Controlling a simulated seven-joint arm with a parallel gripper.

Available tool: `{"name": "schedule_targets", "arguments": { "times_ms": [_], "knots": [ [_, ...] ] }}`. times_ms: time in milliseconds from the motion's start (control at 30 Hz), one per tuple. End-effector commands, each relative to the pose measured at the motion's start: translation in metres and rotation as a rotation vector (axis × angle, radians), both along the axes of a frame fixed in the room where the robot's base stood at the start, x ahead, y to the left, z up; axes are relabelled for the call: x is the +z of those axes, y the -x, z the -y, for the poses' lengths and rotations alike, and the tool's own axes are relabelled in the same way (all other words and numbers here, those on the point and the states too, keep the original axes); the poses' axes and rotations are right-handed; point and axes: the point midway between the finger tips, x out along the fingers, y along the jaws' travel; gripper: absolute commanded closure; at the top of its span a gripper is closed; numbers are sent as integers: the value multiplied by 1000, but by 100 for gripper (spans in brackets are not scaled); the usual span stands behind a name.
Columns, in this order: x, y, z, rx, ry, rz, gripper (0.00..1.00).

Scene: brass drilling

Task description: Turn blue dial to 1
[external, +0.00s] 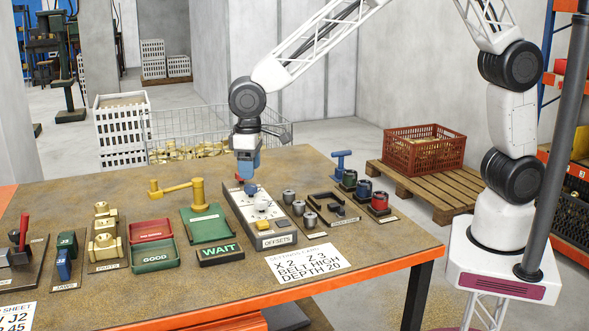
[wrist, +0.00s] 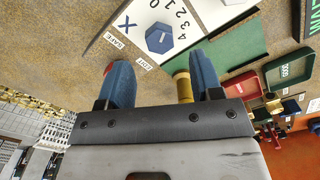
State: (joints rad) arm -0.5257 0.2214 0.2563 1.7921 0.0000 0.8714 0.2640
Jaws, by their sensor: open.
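The blue dial (wrist: 160,38) is a hexagonal knob on the white OFFSETS panel (wrist: 138,20), beside a large X and the numbers 4 3 2 1 0. In the external view, the blue dial (external: 251,188) is at the panel's far end, just below my gripper (external: 246,172). In the wrist view, my gripper (wrist: 163,75) has its two blue fingers spread, with the dial beyond the fingertips and not between them. I cannot tell which number the dial points to.
A brass post with a lever (external: 198,192) stands on a green plate (external: 207,222) left of the panel.

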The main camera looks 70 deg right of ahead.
Motion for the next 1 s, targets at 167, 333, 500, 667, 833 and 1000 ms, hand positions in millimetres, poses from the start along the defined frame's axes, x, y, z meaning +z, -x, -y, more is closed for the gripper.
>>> {"name": "schedule_targets", "arguments": {
  "times_ms": [167,333,500,667,833,1000],
  "knots": [
    [20,0,0,0,0,0,40],
    [28,0,0,0,0,0,40],
    [29,0,0,0,0,-1,40],
    [29,0,0,0,0,-1,40],
    [33,2,5,-3,-1,2,40],
    [47,8,26,-14,-5,10,40]
  ]
}}
